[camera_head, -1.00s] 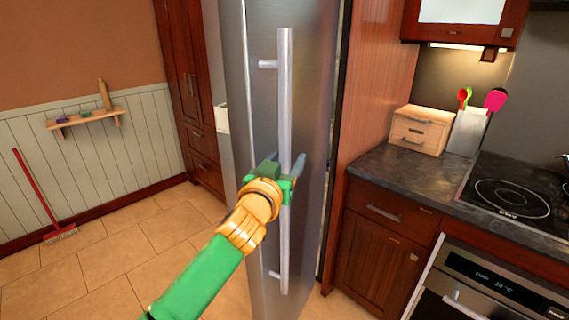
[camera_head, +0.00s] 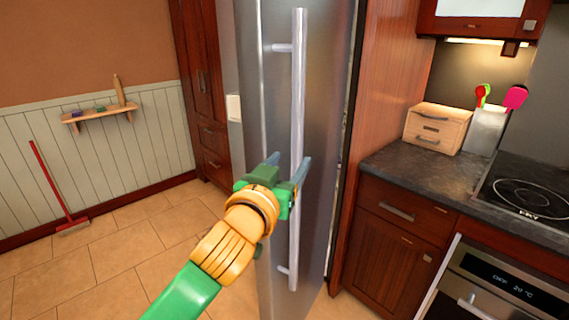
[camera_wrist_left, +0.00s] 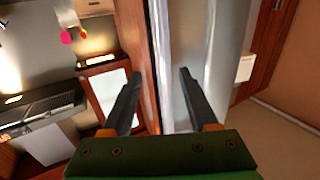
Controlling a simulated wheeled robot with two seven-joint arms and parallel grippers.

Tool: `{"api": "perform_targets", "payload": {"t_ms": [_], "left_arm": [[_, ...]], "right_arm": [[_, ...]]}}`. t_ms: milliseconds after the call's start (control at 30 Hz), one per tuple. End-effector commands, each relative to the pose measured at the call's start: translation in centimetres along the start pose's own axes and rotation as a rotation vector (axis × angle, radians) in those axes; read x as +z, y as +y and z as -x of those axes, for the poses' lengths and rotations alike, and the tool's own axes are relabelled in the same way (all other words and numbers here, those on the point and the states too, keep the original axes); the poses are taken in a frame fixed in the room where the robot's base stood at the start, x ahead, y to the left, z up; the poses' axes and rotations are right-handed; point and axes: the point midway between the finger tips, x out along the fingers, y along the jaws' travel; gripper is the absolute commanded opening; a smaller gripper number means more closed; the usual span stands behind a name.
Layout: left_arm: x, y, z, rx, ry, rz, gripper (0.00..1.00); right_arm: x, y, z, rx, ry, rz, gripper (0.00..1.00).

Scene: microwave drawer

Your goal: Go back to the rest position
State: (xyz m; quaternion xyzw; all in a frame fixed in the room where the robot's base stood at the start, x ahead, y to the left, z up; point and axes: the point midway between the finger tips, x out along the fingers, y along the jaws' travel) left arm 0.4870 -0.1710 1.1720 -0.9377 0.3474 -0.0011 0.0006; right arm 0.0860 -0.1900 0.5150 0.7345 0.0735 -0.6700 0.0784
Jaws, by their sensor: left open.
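My left gripper (camera_head: 288,163) is open in front of the tall metal fridge door (camera_head: 328,120). Its fingers point toward the door, and the right finger overlaps the long vertical handle (camera_head: 298,90) in the head view. I cannot tell whether it touches the handle. In the left wrist view the open fingers (camera_wrist_left: 160,74) are spread apart, with no object clearly gripped between them. My right gripper is in neither view.
A dark counter (camera_head: 408,168) stands right of the fridge, with a wooden drawer box (camera_head: 437,128), a utensil holder (camera_head: 486,130) and a cooktop (camera_head: 525,195). An oven (camera_head: 505,285) is below. Open tiled floor (camera_head: 120,255) lies left, with a red broom (camera_head: 55,185) against the wall.

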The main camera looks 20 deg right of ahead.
Motion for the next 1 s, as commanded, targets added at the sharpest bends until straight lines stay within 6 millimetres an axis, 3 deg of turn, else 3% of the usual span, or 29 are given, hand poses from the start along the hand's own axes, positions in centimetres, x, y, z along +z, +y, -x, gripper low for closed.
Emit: {"api": "perform_targets", "payload": {"t_ms": [133,200,267,367,400,467,500,600,700,800,1000], "left_arm": [[0.1,0.0,0.0,0.0,-0.001,0.001,0.59],[1.1,-0.6,0.2,-0.01,-0.021,0.021,0.59],[3.6,-1.8,0.9,-0.035,-0.067,0.067,0.59],[10.7,-5.3,3.8,-0.117,-0.207,0.177,0.59],[14.0,-6.7,5.6,-0.158,-0.276,0.216,0.59],[18.8,-8.5,8.8,-0.219,-0.383,0.266,0.59],[22.0,-9.3,11.3,-0.258,-0.459,0.292,0.59],[28.1,-10.6,17.5,-0.339,-0.63,0.33,0.59],[32.0,-10.8,23.0,-0.392,-0.77,0.344,0.59],[34.7,-10.6,27.9,-0.428,-0.892,0.347,0.59],[37.7,-9.6,36.6,-0.476,-1.109,0.333,0.59]], "right_arm": [[0.0,0.0,0.0,0.0,0.0,0.0,0.5],[0.0,0.0,0.0,0.0,0.0,0.0,0.5],[0.0,0.0,0.0,0.0,0.0,0.0,0.5],[0.0,-0.1,0.0,-0.001,0.0,0.0,0.5],[0.0,-0.1,0.0,-0.001,0.0,0.0,0.5],[0.0,-0.1,0.0,-0.001,0.0,0.0,0.5],[0.0,-0.1,0.0,-0.002,0.0,-0.001,0.5],[0.0,-0.1,0.0,-0.002,0.0,-0.001,0.5],[0.0,-0.1,0.0,-0.002,0.001,-0.001,0.5],[0.0,-0.2,0.0,-0.002,0.0,-0.001,0.5],[0.0,-0.1,0.0,-0.002,0.0,-0.001,0.5]]}}
